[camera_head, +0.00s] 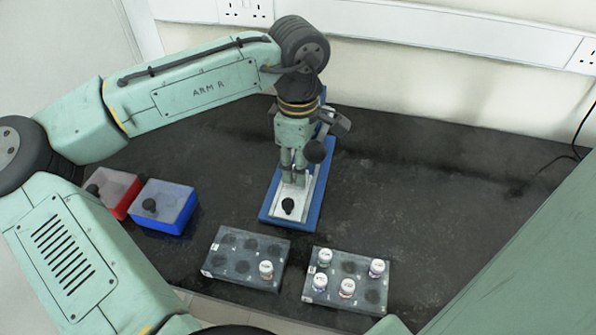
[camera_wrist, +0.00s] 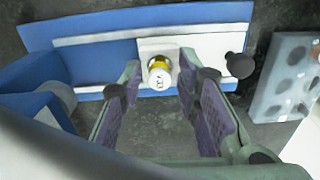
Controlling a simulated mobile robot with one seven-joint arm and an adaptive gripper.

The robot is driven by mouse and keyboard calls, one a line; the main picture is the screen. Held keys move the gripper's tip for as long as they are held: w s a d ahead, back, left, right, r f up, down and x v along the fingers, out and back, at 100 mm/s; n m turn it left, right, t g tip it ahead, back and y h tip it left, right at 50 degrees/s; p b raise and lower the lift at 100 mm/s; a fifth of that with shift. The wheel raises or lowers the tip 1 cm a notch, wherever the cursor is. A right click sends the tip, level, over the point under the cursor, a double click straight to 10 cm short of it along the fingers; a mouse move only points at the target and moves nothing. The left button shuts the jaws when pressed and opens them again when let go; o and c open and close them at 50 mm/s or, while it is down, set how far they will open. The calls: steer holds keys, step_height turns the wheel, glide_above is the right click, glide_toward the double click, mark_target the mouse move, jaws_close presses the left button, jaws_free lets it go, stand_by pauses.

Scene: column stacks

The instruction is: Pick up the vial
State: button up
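A vial (camera_wrist: 160,75) with a white, marked cap and a yellow band sits on the white plate of a blue device (camera_wrist: 95,62). In the head view the blue device (camera_head: 314,208) stands mid-table, and my gripper hides that vial. My gripper (camera_head: 293,180) points down over the device. In the wrist view my gripper (camera_wrist: 159,88) is open, its two fingers on either side of the vial with gaps visible. I cannot tell how far the fingertips reach down beside it.
A black knob (camera_head: 288,205) stands at the device's near end. A grey rack (camera_head: 235,243) holds one vial; another rack (camera_head: 335,264) holds several. A red box (camera_head: 118,187) and a blue box (camera_head: 172,200) stand left. The table's right side is clear.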

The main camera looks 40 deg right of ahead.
jaws_close()
steer(key=shift+r, duration=0.1)
